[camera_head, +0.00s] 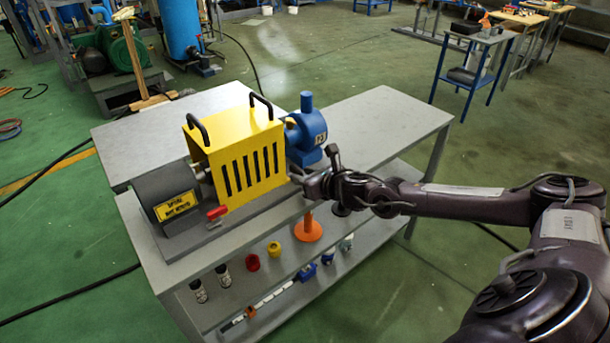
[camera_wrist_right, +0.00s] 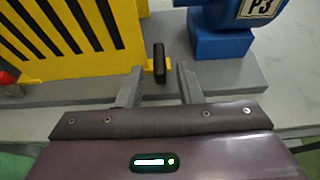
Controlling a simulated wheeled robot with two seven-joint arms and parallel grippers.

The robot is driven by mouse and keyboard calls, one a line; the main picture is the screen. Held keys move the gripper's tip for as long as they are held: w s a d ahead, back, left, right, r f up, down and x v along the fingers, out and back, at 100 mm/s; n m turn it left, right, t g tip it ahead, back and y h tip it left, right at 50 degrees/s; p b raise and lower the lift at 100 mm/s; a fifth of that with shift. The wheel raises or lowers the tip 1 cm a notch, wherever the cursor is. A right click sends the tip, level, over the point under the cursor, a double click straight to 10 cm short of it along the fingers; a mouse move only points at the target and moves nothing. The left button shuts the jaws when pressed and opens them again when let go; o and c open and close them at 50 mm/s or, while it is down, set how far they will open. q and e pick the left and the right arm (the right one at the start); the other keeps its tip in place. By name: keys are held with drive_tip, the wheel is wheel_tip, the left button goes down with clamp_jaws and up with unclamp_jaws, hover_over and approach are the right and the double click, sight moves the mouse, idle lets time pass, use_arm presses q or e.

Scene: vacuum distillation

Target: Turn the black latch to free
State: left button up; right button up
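The black latch (camera_wrist_right: 160,62) is a short dark bar standing up on a small yellow tab at the lower right corner of the yellow slotted guard (camera_wrist_right: 75,38). In the head view the guard (camera_head: 245,160) sits on the workbench, and the latch cannot be made out behind my gripper. My right gripper (camera_head: 300,180) is at the guard's right lower corner. In the right wrist view its two grey fingers are apart, one on each side of the latch, with visible gaps. My left gripper is not in view.
A blue pump (camera_head: 305,133) stands close to the right of the guard. A grey motor (camera_head: 165,190) with a yellow label is to its left, and a red handle (camera_head: 217,212) is at the front. Small parts and an orange funnel (camera_head: 308,229) are on the lower shelf. The bench's right end is clear.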

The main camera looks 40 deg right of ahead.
clamp_jaws()
